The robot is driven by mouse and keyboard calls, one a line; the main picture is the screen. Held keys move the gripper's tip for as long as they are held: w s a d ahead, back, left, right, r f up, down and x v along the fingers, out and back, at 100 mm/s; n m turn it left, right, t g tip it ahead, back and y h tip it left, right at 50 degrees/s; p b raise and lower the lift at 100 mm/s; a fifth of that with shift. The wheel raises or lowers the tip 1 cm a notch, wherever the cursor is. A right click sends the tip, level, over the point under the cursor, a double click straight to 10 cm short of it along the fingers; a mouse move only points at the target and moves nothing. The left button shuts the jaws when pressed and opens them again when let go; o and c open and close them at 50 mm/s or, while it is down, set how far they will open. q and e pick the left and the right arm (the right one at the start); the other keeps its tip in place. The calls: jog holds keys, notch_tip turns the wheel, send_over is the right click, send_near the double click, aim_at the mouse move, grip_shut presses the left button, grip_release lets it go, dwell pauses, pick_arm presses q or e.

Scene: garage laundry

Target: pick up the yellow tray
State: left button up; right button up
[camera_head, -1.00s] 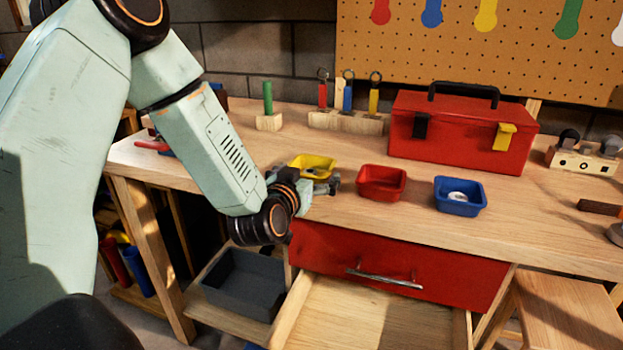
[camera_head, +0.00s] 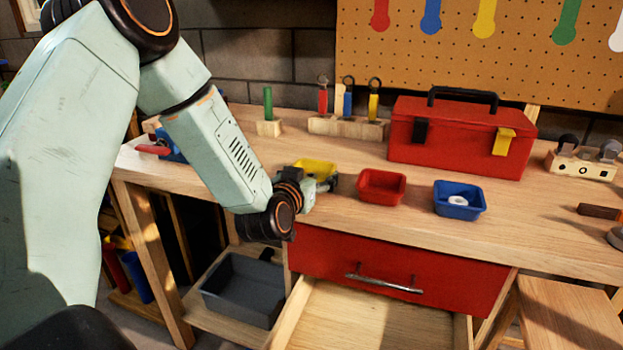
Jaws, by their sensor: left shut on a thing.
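The small yellow tray (camera_head: 316,168) is at the workbench's front part, left of the red tray. My left gripper (camera_head: 322,182) is at its near side, shut on it. The gripper and wrist hide the tray's front and lower part, so I cannot tell whether it touches the bench top. My right gripper is not in view.
A red tray (camera_head: 381,197) and a blue tray (camera_head: 459,212) holding a small pale ring stand to the right. A red toolbox (camera_head: 455,140) and a wooden tool holder (camera_head: 347,127) are behind. An open drawer (camera_head: 375,325) juts out below the bench (camera_head: 540,225).

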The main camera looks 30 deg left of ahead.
pick_arm(q)
jog(key=shift+c, duration=0.6)
notch_tip(320, 180, up, 10)
jog(key=p, duration=0.4)
jog(key=s+d+m+h, duration=0.1)
jog(key=d+h, duration=0.1)
jog(key=d, duration=0.1)
jog(key=s+d+f+m+h, duration=0.1)
jog(key=s+d+m+h, duration=0.1)
jog(key=d, duration=0.2)
jog(key=s+d+f+m+h, duration=0.1)
jog(key=s+d+m+h, duration=0.1)
jog(key=d+h, duration=0.1)
jog(key=shift+s+d+f, duration=0.15)
jog(key=shift+d+f, duration=0.1)
jog(key=shift+d, duration=0.45)
jog(key=s+d+f+m+h, duration=0.1)
jog(key=s+d+f+h, duration=0.1)
jog(key=s+f, duration=0.4)
jog(key=s+d+f+m+g+h, duration=0.1)
jog(key=s+d+f+m+h, duration=0.1)
jog(key=s+d+f, duration=0.3)
jog(key=shift+s+d+f+m+g, duration=0.25)
jog(key=shift+s+f+m+g, duration=0.05)
jog(key=shift+s+f, duration=0.3)
jog(key=shift+w+d, duration=0.1)
